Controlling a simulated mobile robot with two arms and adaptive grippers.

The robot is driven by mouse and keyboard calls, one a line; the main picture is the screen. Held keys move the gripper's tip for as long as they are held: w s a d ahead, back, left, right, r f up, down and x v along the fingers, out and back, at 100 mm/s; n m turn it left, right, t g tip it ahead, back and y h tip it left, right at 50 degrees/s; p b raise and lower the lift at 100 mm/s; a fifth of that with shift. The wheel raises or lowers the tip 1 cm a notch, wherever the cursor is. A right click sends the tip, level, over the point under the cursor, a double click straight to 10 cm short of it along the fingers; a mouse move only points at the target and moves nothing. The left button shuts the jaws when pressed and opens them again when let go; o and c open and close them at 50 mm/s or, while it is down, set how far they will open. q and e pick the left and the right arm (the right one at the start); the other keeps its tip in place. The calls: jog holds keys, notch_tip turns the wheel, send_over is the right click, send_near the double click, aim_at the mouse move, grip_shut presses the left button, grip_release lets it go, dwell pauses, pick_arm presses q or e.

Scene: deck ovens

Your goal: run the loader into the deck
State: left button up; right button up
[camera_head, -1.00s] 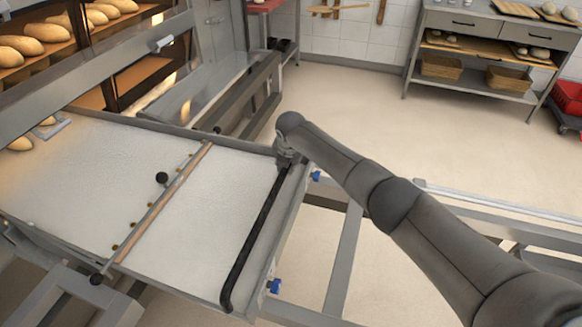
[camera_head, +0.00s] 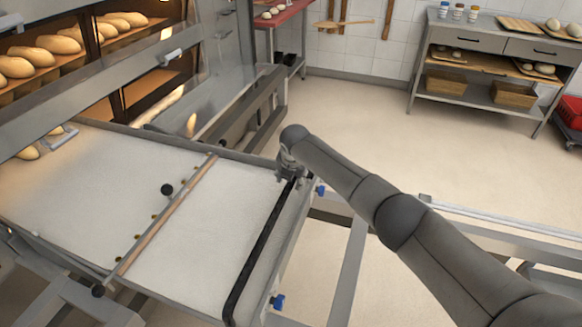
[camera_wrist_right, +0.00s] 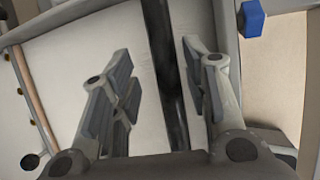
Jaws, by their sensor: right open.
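The loader (camera_head: 95,175) is a flat, pale-topped bed in a grey frame, its far end at the deck oven (camera_head: 100,80) on the left. A wooden crossbar (camera_head: 165,220) with a black knob spans it. A black handle bar (camera_head: 258,250) runs along its near end; it also shows in the wrist view (camera_wrist_right: 163,60). My right gripper (camera_head: 290,172) is at the bar's far end. In the wrist view my right gripper (camera_wrist_right: 155,62) is open, with the bar running between its fingers; contact is unclear. My left gripper is out of view.
Loaves (camera_head: 60,45) fill the lit upper deck, and a few lie at the loader's far left. Blue knobs (camera_head: 277,302) stick out from the loader frame. A steel shelf unit (camera_head: 490,60) stands at the back right.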

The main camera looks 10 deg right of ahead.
jog(key=v, duration=1.1)
jog(key=shift+r, duration=0.3)
jog(key=shift+s, duration=0.1)
